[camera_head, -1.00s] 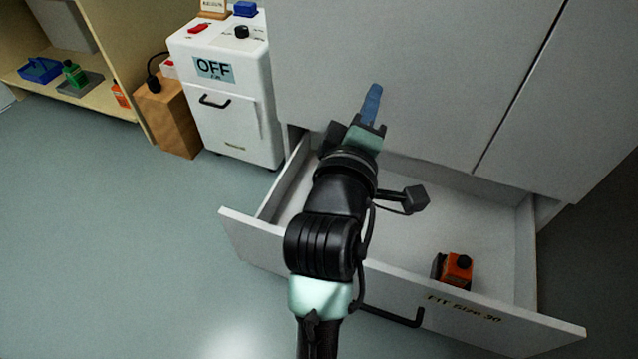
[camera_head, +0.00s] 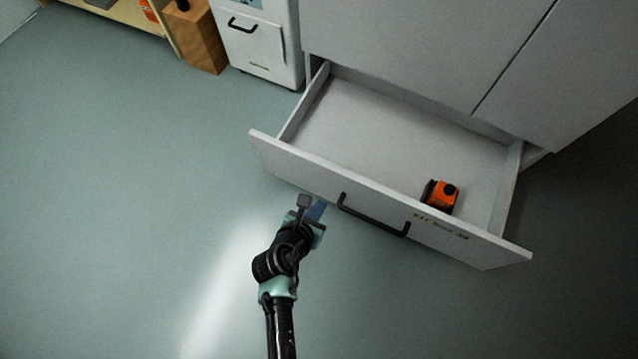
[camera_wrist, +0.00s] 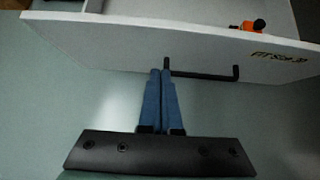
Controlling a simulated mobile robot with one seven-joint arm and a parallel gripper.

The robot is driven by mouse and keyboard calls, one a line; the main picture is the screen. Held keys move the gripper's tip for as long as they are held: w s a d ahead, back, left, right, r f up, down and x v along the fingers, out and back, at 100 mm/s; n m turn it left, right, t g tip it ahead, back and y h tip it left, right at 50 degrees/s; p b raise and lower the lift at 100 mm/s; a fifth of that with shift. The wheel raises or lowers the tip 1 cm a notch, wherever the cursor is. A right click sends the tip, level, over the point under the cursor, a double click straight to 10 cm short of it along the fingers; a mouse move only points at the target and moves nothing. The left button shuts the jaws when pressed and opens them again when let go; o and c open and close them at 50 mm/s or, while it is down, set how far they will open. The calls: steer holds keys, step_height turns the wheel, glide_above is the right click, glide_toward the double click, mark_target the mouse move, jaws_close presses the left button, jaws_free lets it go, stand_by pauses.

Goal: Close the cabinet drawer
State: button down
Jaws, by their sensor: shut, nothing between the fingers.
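The cabinet drawer (camera_head: 330,176) is pulled well out of the white cabinet (camera_head: 400,50). Its front panel carries a black bar handle (camera_head: 372,217) and dark lettering at the right. In the wrist view the drawer front (camera_wrist: 110,37) spans the top, with the handle (camera_wrist: 205,74) below its middle. My gripper (camera_head: 318,208) is in front of the drawer front, left of the handle in the head view. Its blue fingers (camera_wrist: 161,75) are together and empty, with the tips close to the handle's left end in the wrist view. I cannot tell whether they touch the panel.
An orange and black object (camera_head: 441,195) lies inside the drawer at the right. A white machine (camera_head: 262,42) and a wooden block (camera_head: 195,38) stand left of the cabinet. The floor (camera_head: 130,200) in front and to the left is clear.

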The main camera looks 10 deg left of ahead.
steer(key=w+d+f+b, duration=0.1)
steer(key=w, duration=0.2)
steer(key=w+d+f+b, duration=0.1)
steer(key=w+f+b, duration=0.1)
steer(key=w, duration=0.1)
steer(key=w+d+f+b, duration=0.1)
steer(key=w+f+b, duration=0.1)
steer(key=w, duration=0.1)
